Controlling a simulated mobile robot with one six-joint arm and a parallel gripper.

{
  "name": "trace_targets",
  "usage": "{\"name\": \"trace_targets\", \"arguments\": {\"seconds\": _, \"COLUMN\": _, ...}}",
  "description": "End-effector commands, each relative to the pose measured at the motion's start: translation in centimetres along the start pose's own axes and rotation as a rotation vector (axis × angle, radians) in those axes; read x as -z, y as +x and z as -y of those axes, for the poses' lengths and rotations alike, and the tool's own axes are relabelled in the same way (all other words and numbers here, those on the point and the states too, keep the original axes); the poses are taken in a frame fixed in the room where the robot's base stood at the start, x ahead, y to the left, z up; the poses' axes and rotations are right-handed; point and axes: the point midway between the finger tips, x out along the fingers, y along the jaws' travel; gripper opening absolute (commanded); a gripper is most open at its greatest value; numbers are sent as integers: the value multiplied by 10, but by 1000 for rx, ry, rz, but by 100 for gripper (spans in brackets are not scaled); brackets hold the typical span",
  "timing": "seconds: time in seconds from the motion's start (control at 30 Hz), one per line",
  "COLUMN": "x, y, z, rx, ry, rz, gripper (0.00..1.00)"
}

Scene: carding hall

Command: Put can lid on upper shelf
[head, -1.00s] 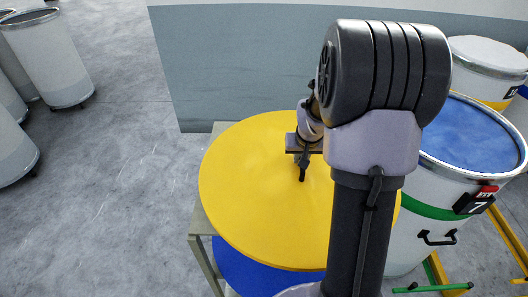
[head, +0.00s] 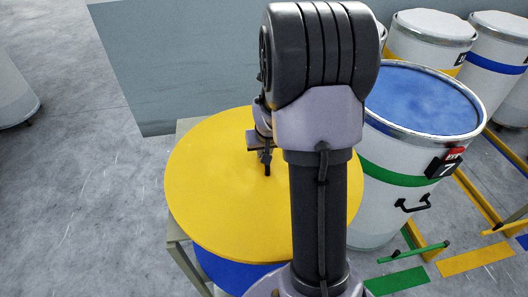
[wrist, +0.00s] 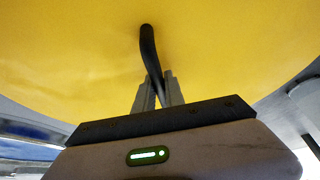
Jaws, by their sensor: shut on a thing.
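The can lid is a large round yellow disc (head: 215,205) with a dark curved handle. My gripper (head: 267,168) is over the lid's middle, partly hidden by my arm. In the wrist view the jaws (wrist: 158,88) are shut on the handle (wrist: 148,45), with the yellow face filling the view behind. The lid is over the shelf unit, whose grey-green top (head: 192,124) shows at the back left corner. The lid hides most of this top, and I cannot tell whether they touch.
A blue disc (head: 225,268) lies lower, under the yellow lid. A white can (head: 385,205) with a green band and blue contents stands close at the right, marked 7. More cans stand behind it. A grey-blue panel (head: 190,60) is behind; floor is open at left.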

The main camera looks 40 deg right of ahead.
Motion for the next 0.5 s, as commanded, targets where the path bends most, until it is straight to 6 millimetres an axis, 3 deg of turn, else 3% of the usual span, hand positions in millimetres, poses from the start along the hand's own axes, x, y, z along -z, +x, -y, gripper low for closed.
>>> {"name": "trace_targets", "arguments": {"seconds": 0.17, "x": 0, "y": 2, "z": 0, "rx": 0, "ry": 0, "rz": -2, "gripper": 0}}
{"name": "trace_targets", "arguments": {"seconds": 0.2, "x": -1, "y": 2, "z": 0, "rx": 0, "ry": 0, "rz": 0, "gripper": 18}}
{"name": "trace_targets", "arguments": {"seconds": 0.3, "x": -1, "y": 2, "z": 0, "rx": 0, "ry": 0, "rz": 0, "gripper": 36}}
{"name": "trace_targets", "arguments": {"seconds": 0.5, "x": -1, "y": 2, "z": 0, "rx": 0, "ry": 0, "rz": 0, "gripper": 36}}
